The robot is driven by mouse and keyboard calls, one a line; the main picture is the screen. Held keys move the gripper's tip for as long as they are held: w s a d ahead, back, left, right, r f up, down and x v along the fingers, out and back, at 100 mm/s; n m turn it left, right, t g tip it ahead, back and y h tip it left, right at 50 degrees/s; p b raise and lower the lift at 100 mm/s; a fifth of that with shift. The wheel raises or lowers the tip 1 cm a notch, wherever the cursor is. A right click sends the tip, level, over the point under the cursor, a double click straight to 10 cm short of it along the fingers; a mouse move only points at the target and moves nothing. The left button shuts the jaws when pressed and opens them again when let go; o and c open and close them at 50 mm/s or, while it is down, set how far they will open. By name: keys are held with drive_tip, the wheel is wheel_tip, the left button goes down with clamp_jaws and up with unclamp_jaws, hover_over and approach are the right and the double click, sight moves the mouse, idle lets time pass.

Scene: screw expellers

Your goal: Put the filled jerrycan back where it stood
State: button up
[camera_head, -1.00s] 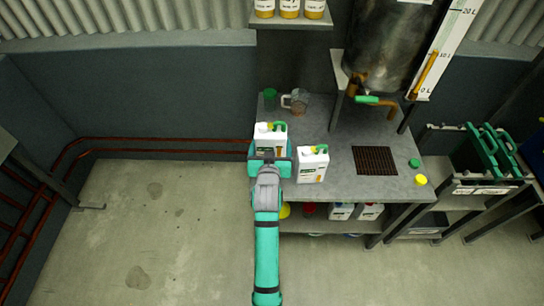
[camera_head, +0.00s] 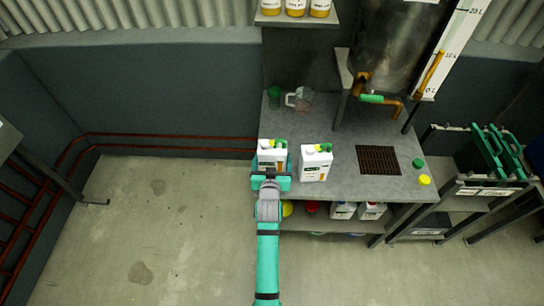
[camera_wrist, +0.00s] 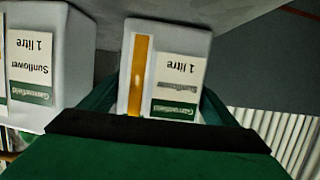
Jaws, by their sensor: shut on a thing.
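A white jerrycan (camera_head: 271,150) with a green-and-yellow top is in my gripper (camera_head: 271,173), at the left front corner of the metal table. My gripper is shut on it from the front. In the wrist view the held jerrycan (camera_wrist: 188,45) appears upside down, with a "1 litre" label and a tall orange strip; a finger shows on each side. It looks upright in the head view. I cannot tell whether its base touches the table. A second white jerrycan (camera_head: 316,162) stands close to its right, a small gap apart; it is at left in the wrist view (camera_wrist: 62,70).
The metal table (camera_head: 340,135) has a green cup (camera_head: 274,97) and a clear jug (camera_head: 300,99) at the back left. A dark grate (camera_head: 378,160) lies right of the jerrycans, below a tank (camera_head: 392,45) with a green-handled tap. Green and yellow caps lie at the right edge.

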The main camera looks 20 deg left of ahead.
drive_tip(key=o, duration=2)
drive_tip(key=shift+f, duration=0.15)
drive_tip(key=shift+w+r, duration=0.15)
drive_tip(key=shift+r, duration=0.05)
drive_tip(key=s+d+r+m+h, duration=0.1)
drive_tip(key=s+d, duration=0.5)
drive_tip(key=s, duration=0.6)
drive_tip(key=s+d+m+t+h, duration=0.1)
drive_tip(key=s+d, duration=0.4)
drive_tip(key=s, duration=0.8)
drive_tip(key=s+d+r+h, duration=0.1)
drive_tip(key=s+d, duration=0.5)
drive_tip(key=s, duration=0.6)
drive_tip(key=shift+m+h, duration=0.5)
drive_tip(key=shift+m, duration=0.1)
drive_tip(key=s+r, duration=0.1)
drive_tip(key=s, duration=0.2)
drive_tip(key=s+d+r, duration=0.1)
drive_tip(key=s+r, duration=0.1)
drive_tip(key=s+d+r, duration=0.1)
drive_tip(key=s, duration=0.2)
drive_tip(key=shift+s+d+r, duration=0.2)
drive_tip(key=shift+s+r, duration=0.1)
drive_tip(key=shift+r, duration=0.1)
